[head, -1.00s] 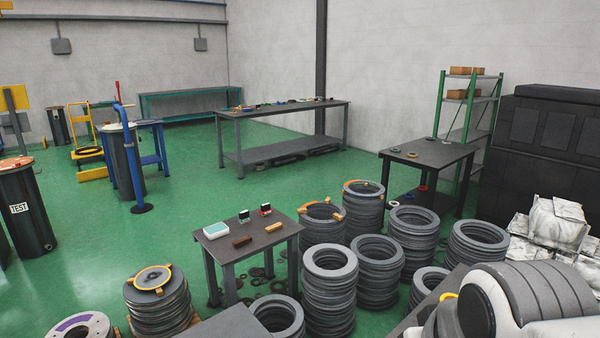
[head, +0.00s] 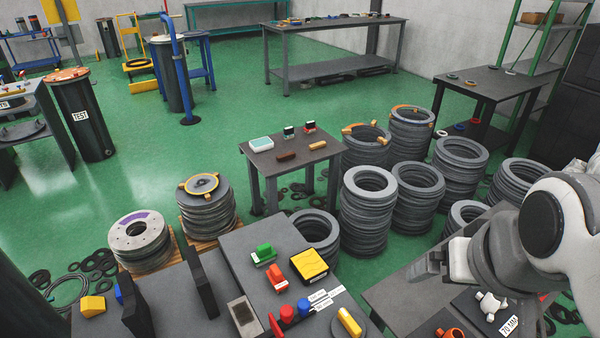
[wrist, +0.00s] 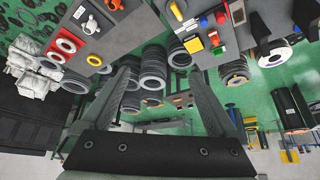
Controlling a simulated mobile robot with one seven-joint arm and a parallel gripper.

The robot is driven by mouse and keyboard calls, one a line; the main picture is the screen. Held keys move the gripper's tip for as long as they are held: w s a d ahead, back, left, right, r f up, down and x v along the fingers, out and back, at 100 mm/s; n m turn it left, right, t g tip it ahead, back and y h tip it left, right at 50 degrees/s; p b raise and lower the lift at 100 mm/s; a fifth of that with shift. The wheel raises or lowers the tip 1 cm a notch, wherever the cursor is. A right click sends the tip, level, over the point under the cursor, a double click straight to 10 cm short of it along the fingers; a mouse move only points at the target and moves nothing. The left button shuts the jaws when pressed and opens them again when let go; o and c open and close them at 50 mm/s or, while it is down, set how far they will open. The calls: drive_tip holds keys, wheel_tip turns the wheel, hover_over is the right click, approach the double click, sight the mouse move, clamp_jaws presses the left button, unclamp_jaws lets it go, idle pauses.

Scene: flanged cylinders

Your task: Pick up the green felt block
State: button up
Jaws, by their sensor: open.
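The green felt block (head: 264,253) lies on a grey worktop (head: 236,246) at the lower middle of the head view, with a pale strip along its base. A small green thing in the wrist view (wrist: 218,50) looks like the same block. My gripper (head: 424,268) is at the right of the head view, well apart from the block, over another dark table. In the wrist view my gripper (wrist: 161,80) has its two fingers spread with nothing between them.
A red block (head: 280,272), a yellow box (head: 310,264), red and blue cylinders and white labels sit close right of the green block. Dark upright plates (head: 200,284) stand to its left. Stacks of grey rings (head: 368,215) rise behind, between worktop and arm.

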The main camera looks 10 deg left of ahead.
drive_tip(key=shift+o, duration=0.5)
drive_tip(key=w+a+f+n+b, duration=0.1)
drive_tip(key=w+a+b, duration=0.15)
drive_tip(key=w, duration=0.35)
drive_tip(key=w+a+f+n+b, duration=0.1)
drive_tip(key=w+a+n+b, duration=0.15)
drive_tip(key=w, duration=0.45)
drive_tip(key=n+g+y+b, duration=0.25)
drive_tip(key=n+b, duration=0.25)
drive_tip(key=b, duration=0.9)
hover_over(264, 246)
drive_tip(key=s+d, duration=0.2)
drive_tip(key=shift+m+t+y, duration=0.25)
wheel_tip(264, 246, down, 46)
drive_tip(key=shift+a+r, duration=0.15)
drive_tip(key=shift+r, duration=0.05)
drive_tip(key=shift+b+x, duration=1.45)
drive_tip(key=shift+x, duration=1.6)
drive_tip(key=shift+w+a+r, duration=0.1)
clamp_jaws()
